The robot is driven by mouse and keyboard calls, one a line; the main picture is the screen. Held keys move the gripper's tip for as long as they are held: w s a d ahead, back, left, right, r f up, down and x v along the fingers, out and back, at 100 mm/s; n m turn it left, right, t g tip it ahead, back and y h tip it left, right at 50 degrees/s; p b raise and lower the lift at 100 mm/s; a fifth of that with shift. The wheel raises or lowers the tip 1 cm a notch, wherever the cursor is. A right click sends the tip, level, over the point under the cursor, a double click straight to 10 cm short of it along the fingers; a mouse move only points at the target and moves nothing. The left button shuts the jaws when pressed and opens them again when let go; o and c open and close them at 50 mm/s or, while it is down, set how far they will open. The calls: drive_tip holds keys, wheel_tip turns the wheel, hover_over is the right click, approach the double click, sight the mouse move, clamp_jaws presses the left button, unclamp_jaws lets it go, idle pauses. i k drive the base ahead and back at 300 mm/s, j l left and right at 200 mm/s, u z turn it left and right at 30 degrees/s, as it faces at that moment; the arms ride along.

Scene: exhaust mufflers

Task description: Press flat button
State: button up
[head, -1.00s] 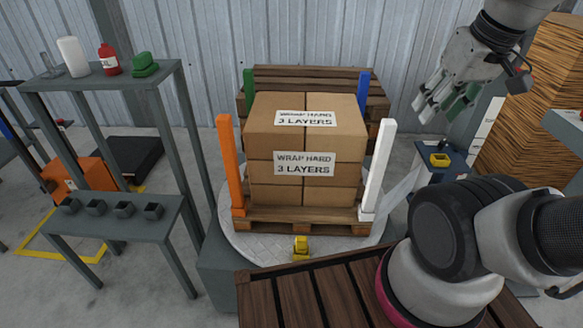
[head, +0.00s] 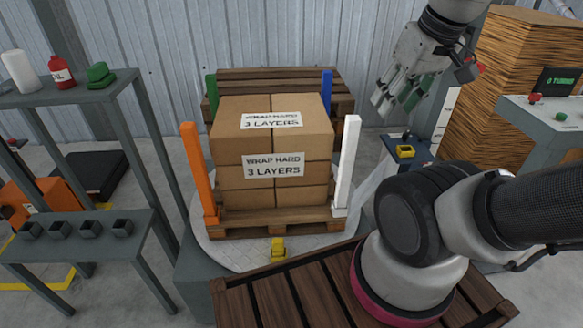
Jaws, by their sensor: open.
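My gripper (head: 396,102) hangs at the upper right of centre, fingers apart and empty, pointing down and left. A grey control console (head: 540,108) stands at the right edge. On its top are a raised red button (head: 535,98) and a low, flat-looking green button (head: 560,116). A dark display (head: 559,81) with green text, seemingly "0 TURNS", stands behind them. My gripper is well left of the console and touches nothing there.
Stacked cartons (head: 271,150) sit on a pallet on a round turntable (head: 214,248), between orange (head: 197,170) and white (head: 347,162) posts. A blue stand with a yellow item (head: 405,151) is right of them. Grey shelves (head: 95,98) stand left.

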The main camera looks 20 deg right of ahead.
sight(560, 115)
drive_tip(key=z, duration=2.15)
drive_tip(key=u, duration=0.3)
drive_tip(key=i+l+u, duration=0.2)
drive_tip(key=l+u, duration=0.2)
drive_tip(key=i+l+u, duration=0.1)
drive_tip(key=l+u, duration=0.35)
drive_tip(key=i+l+u, duration=0.25)
drive_tip(key=l, duration=0.85)
drive_tip(key=l+u, duration=0.25)
drive_tip(key=l, duration=2.45)
drive_tip(key=i+u, duration=0.1)
drive_tip(key=u, duration=0.3)
